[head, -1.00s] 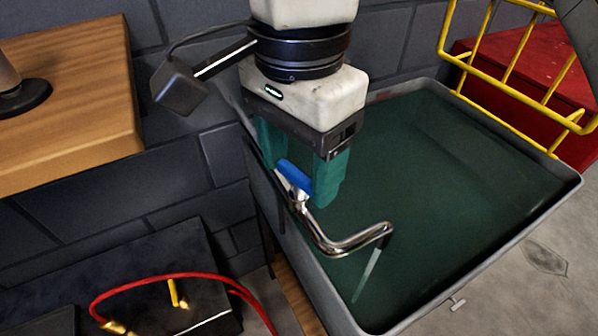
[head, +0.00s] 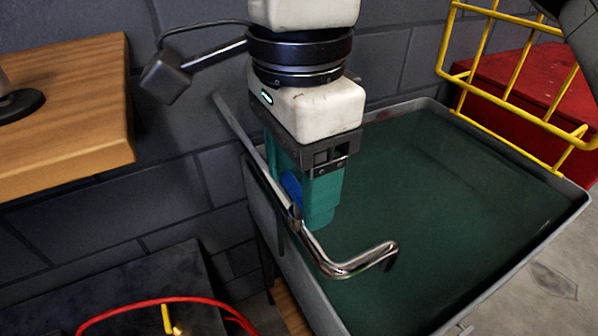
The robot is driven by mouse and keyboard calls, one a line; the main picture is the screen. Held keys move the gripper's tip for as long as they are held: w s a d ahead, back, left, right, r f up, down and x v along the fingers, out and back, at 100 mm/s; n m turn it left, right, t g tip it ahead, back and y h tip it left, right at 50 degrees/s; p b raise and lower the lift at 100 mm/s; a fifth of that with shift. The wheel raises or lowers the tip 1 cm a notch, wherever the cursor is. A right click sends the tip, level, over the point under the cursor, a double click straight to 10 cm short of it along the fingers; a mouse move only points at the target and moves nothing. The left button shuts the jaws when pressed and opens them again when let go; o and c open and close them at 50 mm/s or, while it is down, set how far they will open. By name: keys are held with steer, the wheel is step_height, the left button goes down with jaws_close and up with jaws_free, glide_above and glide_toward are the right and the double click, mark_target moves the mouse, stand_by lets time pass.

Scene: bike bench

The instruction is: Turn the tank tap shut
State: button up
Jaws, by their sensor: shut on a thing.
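The tank tap is a chrome pipe (head: 345,268) with a bent spout, reaching over the near left side of the tank (head: 262,205). Its blue handle (head: 292,188) is mostly hidden by my gripper. My gripper (head: 305,200) points down with its teal fingers shut on the blue handle. The fingers now show nearly one behind the other, seen from the side. No stream of water shows below the spout end. The tank holds dark green water (head: 440,200).
A yellow wire rack (head: 500,75) and a red box (head: 530,75) stand behind the tank. A wooden bench (head: 65,120) is at the left. A red cable (head: 165,303) lies over a dark box at the lower left. Brick wall runs close behind my gripper.

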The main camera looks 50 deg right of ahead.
mark_target(299, 189)
steer(key=o, duration=1.1)
steer(key=shift+c, duration=0.2)
step_height(299, 189, up, 11)
steer(key=p, duration=0.2)
steer(key=shift+f, duration=0.15)
